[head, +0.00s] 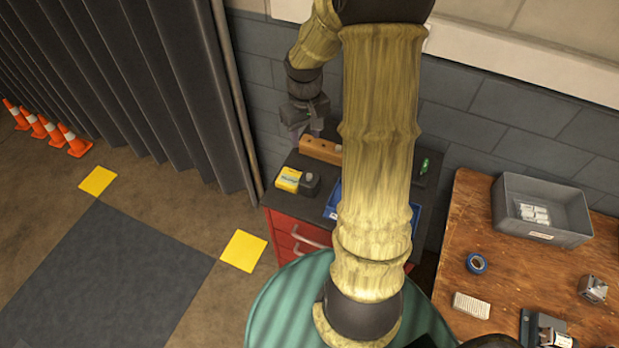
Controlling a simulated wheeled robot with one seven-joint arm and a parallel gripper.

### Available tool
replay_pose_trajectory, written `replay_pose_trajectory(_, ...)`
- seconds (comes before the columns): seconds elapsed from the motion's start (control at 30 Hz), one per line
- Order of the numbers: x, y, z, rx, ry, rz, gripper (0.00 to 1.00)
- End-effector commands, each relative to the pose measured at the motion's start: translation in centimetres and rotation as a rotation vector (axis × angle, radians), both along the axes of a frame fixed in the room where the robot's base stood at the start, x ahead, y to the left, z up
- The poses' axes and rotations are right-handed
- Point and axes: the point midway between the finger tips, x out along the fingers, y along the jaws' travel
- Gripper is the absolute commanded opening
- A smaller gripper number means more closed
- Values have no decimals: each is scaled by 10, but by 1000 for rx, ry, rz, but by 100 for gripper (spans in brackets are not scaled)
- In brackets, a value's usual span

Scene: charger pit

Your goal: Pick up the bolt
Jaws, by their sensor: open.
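My gripper (308,131) hangs above the back left of a dark-topped red tool cabinet (283,226). Its jaws are open, pointing down, and I see nothing between them. A wooden block (312,147) lies on the cabinet top just below and right of the fingers; small details on it are too small to tell. A blue tray (332,205) sits on the same top, largely hidden behind my arm. I cannot make out a bolt; my arm covers much of the cabinet top.
A yellow box (289,179) and a dark grey object (310,185) stand at the cabinet's left. A small green item (425,166) lies at its back right. A wooden table (510,277) at right holds a grey bin (541,232) and blue tape (477,263). A wall rises behind.

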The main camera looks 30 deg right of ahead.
Motion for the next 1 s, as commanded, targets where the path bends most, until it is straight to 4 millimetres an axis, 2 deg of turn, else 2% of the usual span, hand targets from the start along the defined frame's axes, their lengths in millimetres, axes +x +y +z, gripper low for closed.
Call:
replay_pose_trajectory(0.17, -28, 46, 19, -24, -51, 15, 44)
replay_pose_trajectory(0.3, -64, 85, 33, -26, -118, 6, 44)
replay_pose_trajectory(0.43, -96, 109, 41, -9, -179, -15, 44)
replay_pose_trajectory(0.6, -118, 122, 44, 12, -219, -34, 44)
replay_pose_trajectory(0.87, -120, 122, 44, 14, -222, -38, 44)
replay_pose_trajectory(0.9, -120, 122, 44, 14, -222, -38, 38)
replay_pose_trajectory(1.0, -119, 122, 44, 14, -221, -37, 36)
